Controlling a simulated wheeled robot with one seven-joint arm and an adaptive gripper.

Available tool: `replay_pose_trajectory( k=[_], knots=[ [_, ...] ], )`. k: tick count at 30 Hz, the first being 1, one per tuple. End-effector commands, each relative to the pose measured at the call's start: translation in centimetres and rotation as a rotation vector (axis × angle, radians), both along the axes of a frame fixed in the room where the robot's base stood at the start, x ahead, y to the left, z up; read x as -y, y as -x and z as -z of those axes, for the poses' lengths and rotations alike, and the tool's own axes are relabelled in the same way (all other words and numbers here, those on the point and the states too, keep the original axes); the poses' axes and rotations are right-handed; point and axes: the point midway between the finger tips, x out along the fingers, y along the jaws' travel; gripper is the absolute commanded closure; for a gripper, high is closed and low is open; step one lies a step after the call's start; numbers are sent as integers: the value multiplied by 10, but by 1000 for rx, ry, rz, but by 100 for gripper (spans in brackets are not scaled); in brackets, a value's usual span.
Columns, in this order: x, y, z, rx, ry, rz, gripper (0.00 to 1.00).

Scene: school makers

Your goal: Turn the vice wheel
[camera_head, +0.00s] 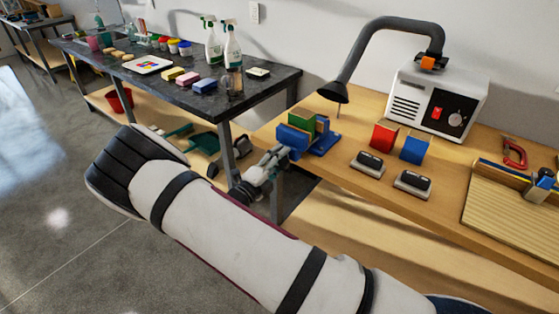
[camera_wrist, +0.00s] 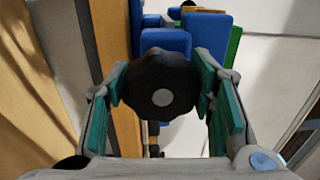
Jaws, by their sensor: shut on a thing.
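The vice (camera_head: 323,143) is blue and stands at the left end of the wooden bench, with a green block (camera_head: 301,121) between its jaws. Its body also shows in the wrist view (camera_wrist: 165,40). The vice wheel (camera_wrist: 160,85) is a dark, scalloped knob with a grey centre, facing the wrist camera. My gripper (camera_wrist: 162,92) has its green-padded fingers on the left and right sides of the wheel, shut on it. In the head view my gripper (camera_head: 272,160) reaches the front of the vice, and the wheel is hidden there.
On the wooden bench (camera_head: 370,205) are red (camera_head: 383,136) and blue (camera_head: 415,149) blocks, two dark-topped holders and a white fume extractor (camera_head: 434,100) with a bent hose. A dark table (camera_head: 130,85) with spray bottles stands behind left. Open floor (camera_head: 50,190) lies left.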

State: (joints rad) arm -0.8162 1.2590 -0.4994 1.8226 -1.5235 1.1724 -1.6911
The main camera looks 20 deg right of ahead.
Motion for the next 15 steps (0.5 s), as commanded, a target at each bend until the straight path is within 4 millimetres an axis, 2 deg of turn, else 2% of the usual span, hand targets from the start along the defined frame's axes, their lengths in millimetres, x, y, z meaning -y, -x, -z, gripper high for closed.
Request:
replay_pose_trajectory(
  k=[10, 11, 13, 15],
  knots=[
    [3, 0, -1, -1, 3, 4, 78],
    [3, 0, -1, -1, 3, 4, 46],
    [3, 0, -1, -1, 3, 4, 30],
    [2, 0, 0, -2, 2, 3, 30]
  ],
)
